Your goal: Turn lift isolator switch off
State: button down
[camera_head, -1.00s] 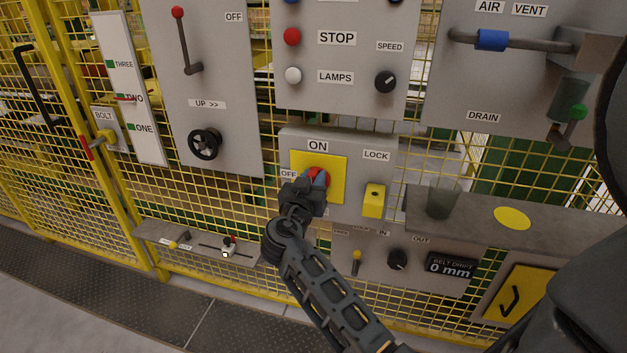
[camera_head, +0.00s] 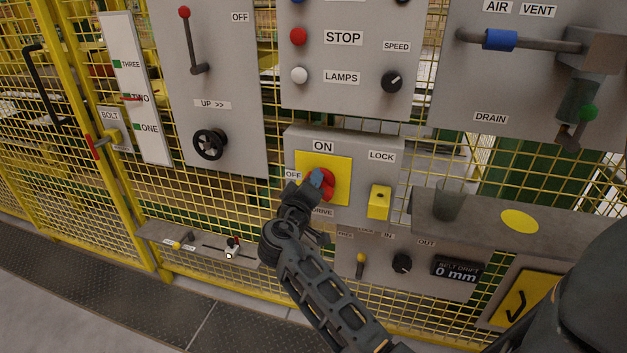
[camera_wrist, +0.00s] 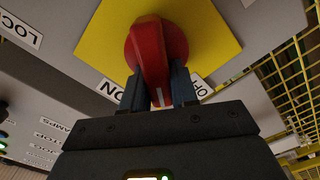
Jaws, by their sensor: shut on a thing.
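The isolator switch is a red rotary knob (camera_head: 327,184) on a yellow square plate (camera_head: 340,165), on a grey panel labelled ON above and OFF at the left. My gripper (camera_head: 318,180) is at the knob from the lower left. In the wrist view my gripper's two fingers (camera_wrist: 157,90) are on either side of the bar, shut on it.
A yellow LOCK block (camera_head: 379,202) sticks out right of the switch. A grey shelf (camera_head: 480,219) with a cup (camera_head: 448,200) is further right. A handwheel (camera_head: 210,144) is at the upper left. A small ledge with levers (camera_head: 233,247) is at the lower left.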

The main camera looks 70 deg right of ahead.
jog(key=n, duration=0.2)
jog(key=n+p, duration=0.1)
jog(key=n, duration=0.1)
jog(key=shift+w+f, duration=0.2)
jog(key=shift+f, duration=0.15)
jog(key=shift+f+n+p, duration=0.25)
jog(key=shift+n+p, duration=0.4)
jog(key=shift+n, duration=0.85)
jog(key=c, duration=1)
grip_release()
jog(key=shift+o, duration=0.2)
jog(key=a, duration=0.7)
jog(key=shift+s+a+b, duration=0.3)
jog(key=shift+a+b, duration=0.1)
jog(key=shift+b, duration=0.05)
